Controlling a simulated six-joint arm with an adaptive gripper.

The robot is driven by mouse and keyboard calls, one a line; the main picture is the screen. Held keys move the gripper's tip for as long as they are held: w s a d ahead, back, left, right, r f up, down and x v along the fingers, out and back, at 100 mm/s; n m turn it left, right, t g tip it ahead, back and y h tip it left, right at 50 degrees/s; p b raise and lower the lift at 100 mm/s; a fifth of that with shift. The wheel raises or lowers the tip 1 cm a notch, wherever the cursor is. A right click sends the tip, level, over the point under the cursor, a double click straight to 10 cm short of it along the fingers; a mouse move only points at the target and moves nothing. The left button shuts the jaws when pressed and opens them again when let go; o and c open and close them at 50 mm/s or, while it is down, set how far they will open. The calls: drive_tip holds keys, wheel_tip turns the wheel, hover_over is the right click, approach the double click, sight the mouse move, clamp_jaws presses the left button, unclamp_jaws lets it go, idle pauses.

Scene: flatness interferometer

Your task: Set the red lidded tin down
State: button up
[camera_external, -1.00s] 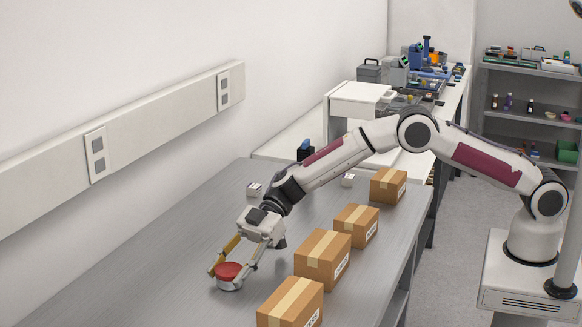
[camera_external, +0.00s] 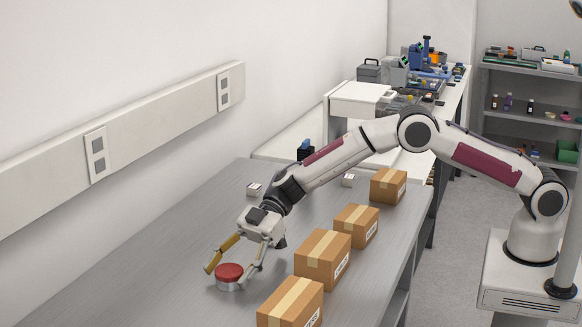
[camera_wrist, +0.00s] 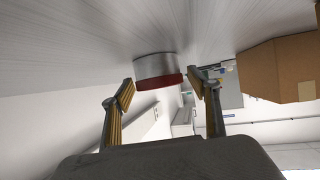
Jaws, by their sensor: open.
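The red lidded tin (camera_external: 229,275) has a red lid and a silver body and sits upright on the grey table. My gripper (camera_external: 233,270) is open around it, with one finger to the left and one to the right, both apart from the tin. In the wrist view the tin (camera_wrist: 158,70) appears upside down between the two open fingertips of my gripper (camera_wrist: 160,90). A gap shows at each side of it.
Several cardboard boxes stand in a row on the table right of the tin, the nearer ones being a box (camera_external: 322,259) and a front box (camera_external: 290,303). Two small white blocks (camera_external: 254,189) lie farther back. The table (camera_external: 150,262) left of the tin is clear.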

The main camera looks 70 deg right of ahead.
drive_tip(key=shift+v, duration=6)
